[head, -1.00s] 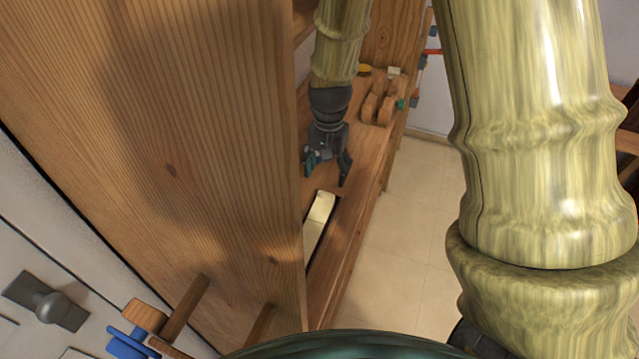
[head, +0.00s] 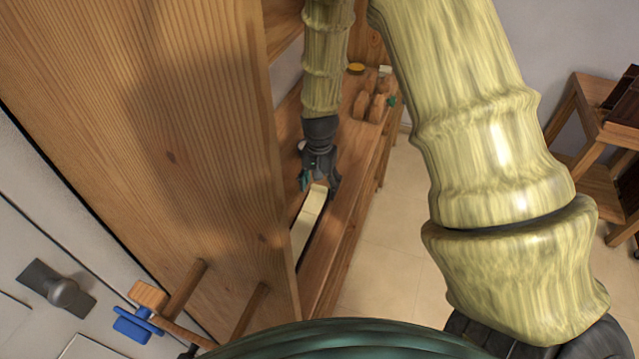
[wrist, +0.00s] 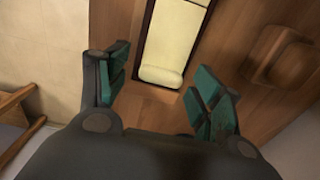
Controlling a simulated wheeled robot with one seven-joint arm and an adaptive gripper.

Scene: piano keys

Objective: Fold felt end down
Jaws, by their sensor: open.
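A cream felt strip (wrist: 170,40) lies in a dark-edged recess in the wooden bench, and its near end (wrist: 161,77) looks rounded, like a raised roll or fold. In the head view the strip (head: 306,226) runs along the bench beside the large wooden panel. My gripper (wrist: 160,68) is open and empty, with its green-padded fingers on either side of the felt's near end in the wrist view. In the head view my gripper (head: 320,184) hangs over the far end of the strip and partly hides it. I cannot tell whether it touches the felt.
A wooden block (wrist: 282,58) stands right of the recess in the wrist view. Wooden pieces (head: 371,103) and a yellow round item (head: 356,68) sit farther back on the bench. The tall wooden panel (head: 150,150) stands at left. Open floor (head: 385,235) lies right of the bench.

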